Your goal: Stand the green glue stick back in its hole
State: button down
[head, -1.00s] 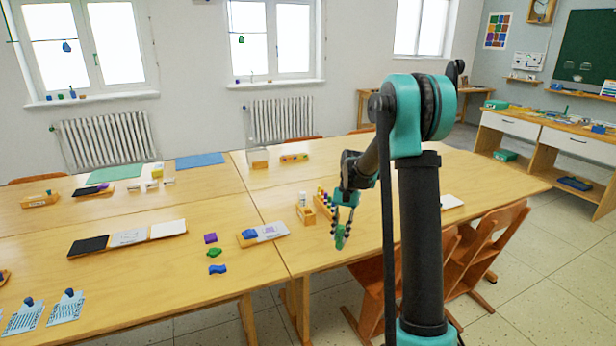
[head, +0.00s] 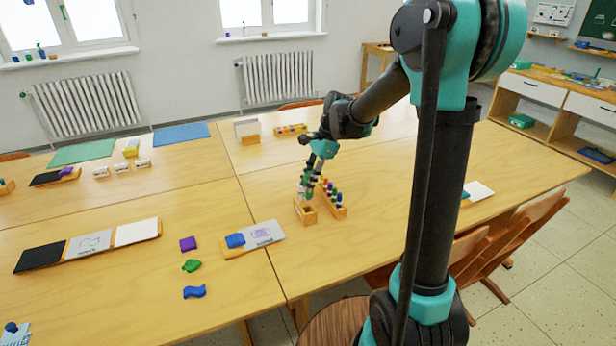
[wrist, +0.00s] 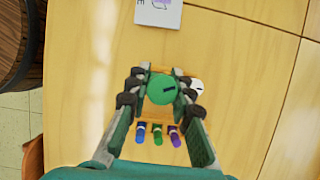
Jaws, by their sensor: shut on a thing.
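My gripper (head: 309,186) is shut on the green glue stick, just above or beside a small wooden box (head: 306,216) and a wooden rack (head: 341,213). The rack holds several coloured sticks; a blue one (wrist: 141,132), a green one (wrist: 158,134) and a purple one (wrist: 175,136) show below the held stick. The hole under the held stick is hidden, and I cannot tell whether the stick touches the rack.
A white round-topped thing (wrist: 197,86) stands close beside the gripper. A card holder with a blue piece (head: 235,240) lies to the left. Purple (head: 188,244), green (head: 192,266) and blue (head: 195,291) pieces lie farther left. The table right of the rack is mostly clear.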

jog(key=shift+f, duration=2.35)
jog(key=shift+f, duration=1.4)
dwell(1.7)
jog(key=c, duration=1.3)
grip_release()
jog(key=shift+o, duration=0.2)
jog(key=shift+o, duration=1.2)
jog(key=shift+r, duration=0.1)
jog(key=shift+r, duration=2.9)
